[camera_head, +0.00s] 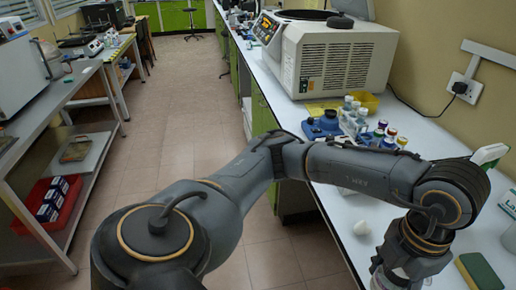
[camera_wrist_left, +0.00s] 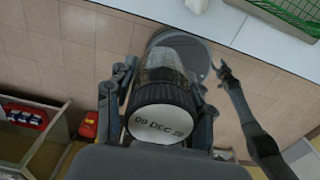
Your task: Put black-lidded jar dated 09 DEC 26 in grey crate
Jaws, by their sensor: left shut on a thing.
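The jar (camera_wrist_left: 160,112), with a black-rimmed lid whose white top reads 09 DEC 26, is held by my left gripper (camera_wrist_left: 165,100) in the left wrist view. The fingers close on it from both sides, and I look down on its lid with the clear body beyond. The jar is over the floor side of the bench edge.
The white bench (camera_head: 345,205) carries a centrifuge (camera_head: 340,60), a blue rack of tubes (camera_head: 365,130), a small white item (camera_head: 361,228) and a green sponge (camera_head: 480,272). A shelf with a red bin (camera_head: 50,203) stands across the aisle.

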